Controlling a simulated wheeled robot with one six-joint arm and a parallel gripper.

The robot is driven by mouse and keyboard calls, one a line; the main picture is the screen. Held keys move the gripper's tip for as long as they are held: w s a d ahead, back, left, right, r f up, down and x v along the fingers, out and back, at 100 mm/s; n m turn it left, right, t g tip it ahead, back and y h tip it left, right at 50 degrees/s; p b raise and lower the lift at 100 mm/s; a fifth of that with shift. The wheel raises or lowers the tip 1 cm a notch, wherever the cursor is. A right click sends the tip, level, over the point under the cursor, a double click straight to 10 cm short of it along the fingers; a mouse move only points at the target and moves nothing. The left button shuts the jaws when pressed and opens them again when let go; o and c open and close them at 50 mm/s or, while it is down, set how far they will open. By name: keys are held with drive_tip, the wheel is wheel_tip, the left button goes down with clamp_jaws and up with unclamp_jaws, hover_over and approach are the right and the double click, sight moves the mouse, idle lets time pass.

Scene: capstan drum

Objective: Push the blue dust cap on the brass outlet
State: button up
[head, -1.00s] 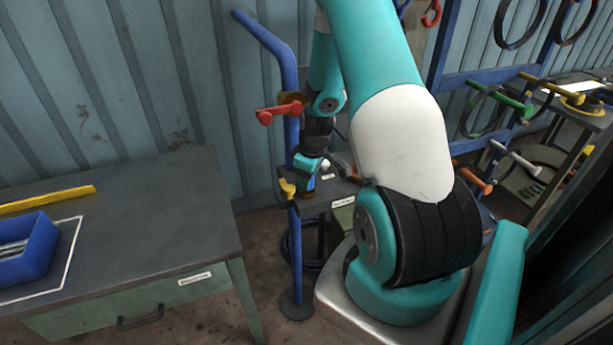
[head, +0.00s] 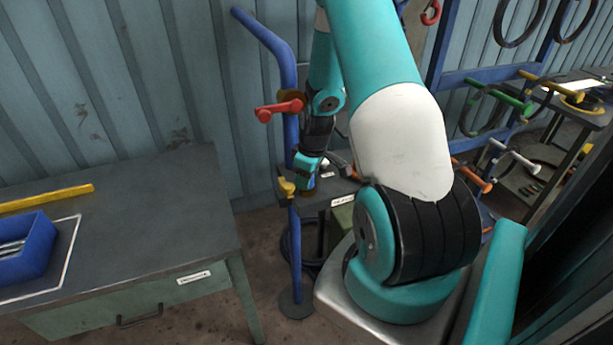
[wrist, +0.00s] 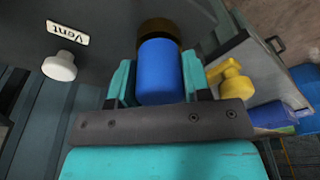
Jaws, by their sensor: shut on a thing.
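My gripper (wrist: 158,88) is shut on the blue dust cap (wrist: 160,72), with one teal finger on each side of it. The brass outlet (wrist: 158,32) shows as a dark brown ring at the far end of the cap in the wrist view. The cap lines up with the outlet and its far end meets it there; I cannot tell how far it is seated. In the head view my gripper (head: 306,182) is low beside the blue post, just above the brass outlet (head: 307,192). The cap is mostly hidden there.
A yellow handle (wrist: 231,80) stands close to the right of the gripper. A white knob (wrist: 60,67) under a "Vent" label is at the left. The blue post (head: 291,130) carries a red handle (head: 280,110). A grey workbench (head: 130,230) stands at the left.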

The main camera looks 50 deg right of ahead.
drive_tip(key=shift+f, duration=0.25)
drive_tip(key=o, duration=1)
drive_tip(key=shift+r, duration=0.1)
drive_tip(key=s+r+b, duration=0.1)
drive_tip(key=r, duration=1)
drive_tip(key=s+r+b, duration=0.1)
drive_tip(key=r, duration=0.5)
drive_tip(key=shift+s+d+b, duration=0.3)
drive_tip(key=shift+b, duration=0.05)
drive_tip(key=shift+a, duration=0.1)
